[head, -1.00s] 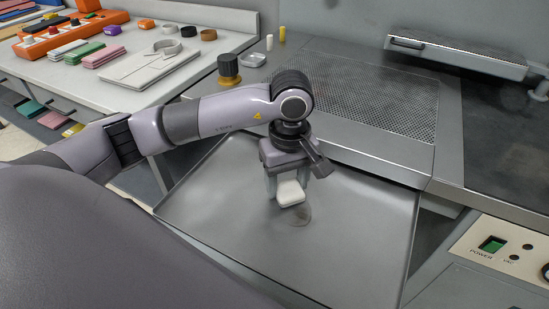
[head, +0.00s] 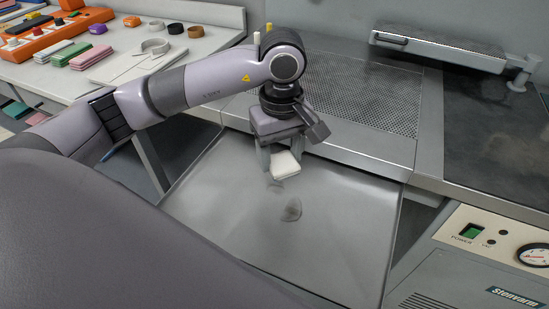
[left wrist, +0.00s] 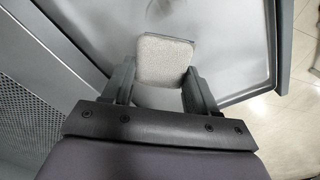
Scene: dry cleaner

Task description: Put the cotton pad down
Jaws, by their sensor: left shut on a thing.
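The white cotton pad (head: 286,166) is held in my left gripper (head: 282,160), above the far part of the metal tray (head: 225,205). In the left wrist view the pad (left wrist: 163,60) sits between the two fingers of the left gripper (left wrist: 160,85). The fingers are shut on its sides. A dark smudge (head: 291,210) shows on the tray surface, nearer than the pad, with a fainter patch close to the pad. I cannot tell exactly how high the pad is above the tray. My right gripper is not in view.
A perforated metal work surface (head: 355,105) lies behind the tray. A control panel with a green power switch (head: 471,231) is at the right. A white table (head: 205,45) with folded cloths and a collar stands at the back left. The near part of the tray is clear.

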